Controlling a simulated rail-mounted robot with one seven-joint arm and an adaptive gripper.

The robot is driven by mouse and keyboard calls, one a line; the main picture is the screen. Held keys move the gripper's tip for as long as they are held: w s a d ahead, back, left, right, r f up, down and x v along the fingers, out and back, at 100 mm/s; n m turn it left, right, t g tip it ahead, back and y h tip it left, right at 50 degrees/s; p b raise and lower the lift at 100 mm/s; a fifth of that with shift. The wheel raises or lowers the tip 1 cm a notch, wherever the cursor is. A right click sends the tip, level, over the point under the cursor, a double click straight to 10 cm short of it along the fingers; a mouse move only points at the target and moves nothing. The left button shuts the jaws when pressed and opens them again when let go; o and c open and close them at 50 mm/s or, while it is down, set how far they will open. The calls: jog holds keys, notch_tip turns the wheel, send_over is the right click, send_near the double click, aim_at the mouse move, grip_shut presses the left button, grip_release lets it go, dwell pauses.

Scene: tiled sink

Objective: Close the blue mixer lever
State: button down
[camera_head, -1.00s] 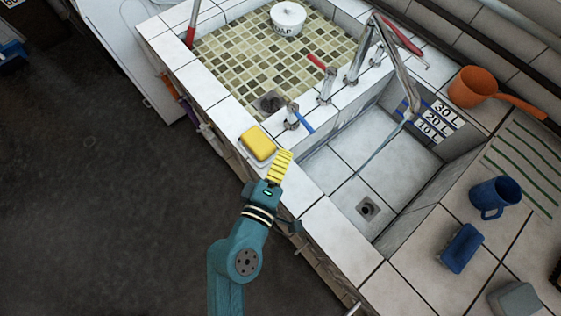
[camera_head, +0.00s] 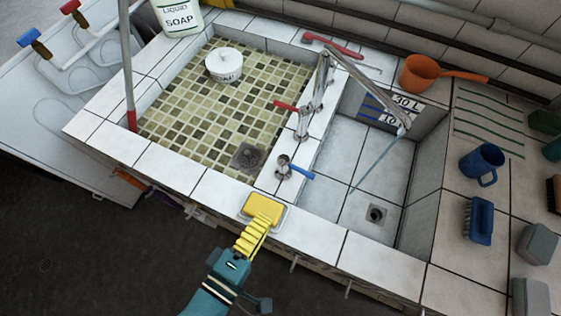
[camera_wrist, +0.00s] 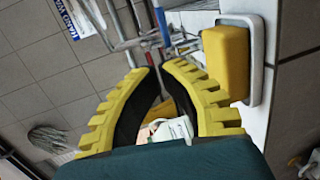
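The blue mixer lever (camera_head: 300,173) sticks out to the right from a small metal tap body (camera_head: 284,168) on the tiled divider between the two basins. My gripper (camera_head: 264,219) is at the front ledge, below and left of the lever and apart from it. Its yellow ribbed fingers overlap the front edge of the yellow sponge in the head view. In the wrist view, the fingertips (camera_wrist: 160,68) are close together with nothing visibly held. A blue bar (camera_wrist: 160,22) beyond them looks like the lever.
The yellow sponge (camera_head: 264,206) lies in a dish beside my fingers; it also shows in the wrist view (camera_wrist: 226,62). A red lever (camera_head: 286,105) and a spout (camera_head: 368,78) stand behind the blue lever. A blue mug (camera_head: 480,162) and brush (camera_head: 478,220) are right.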

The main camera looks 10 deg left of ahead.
aim_at(302, 170)
jog(key=x, duration=0.9)
jog(key=p+x, duration=0.1)
jog(key=x, duration=0.4)
jog(key=shift+s+d+f, duration=0.1)
jog(key=shift+s+d, duration=0.05)
jog(key=shift+d, duration=0.2)
jog(key=shift+w+d+f, duration=0.15)
jog(key=shift+w+d, duration=0.2)
jog(key=shift+w, duration=0.25)
jog(key=shift+s+a, duration=0.1)
jog(key=shift+s, duration=0.05)
